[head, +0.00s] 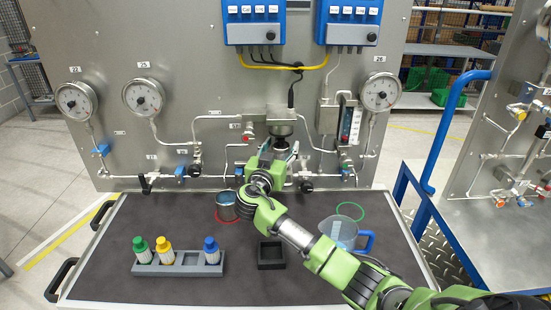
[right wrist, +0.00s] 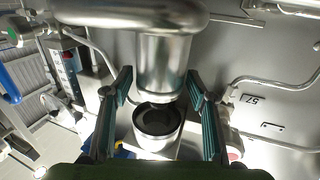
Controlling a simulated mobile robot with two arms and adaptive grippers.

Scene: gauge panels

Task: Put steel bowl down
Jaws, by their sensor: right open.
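A small steel bowl (head: 227,207) stands upright on the red ring on the dark bench top, with something bluish inside. My right gripper (head: 272,154) is to the right of it and farther back, in front of the panel below a steel housing (head: 282,122). The right gripper is open. In the right wrist view its two fingers (right wrist: 158,82) stand apart on either side of a steel cylinder (right wrist: 163,62) and a round part with a dark hollow (right wrist: 158,122). Whether they touch these cannot be told. My left gripper is out of view.
A grey rack (head: 178,270) with green, yellow and blue capped bottles is at the front left. An empty black square holder (head: 271,255) is at the middle. A clear jug with a blue handle (head: 340,235) stands right, near a green ring (head: 350,204). Gauges and pipes line the panel.

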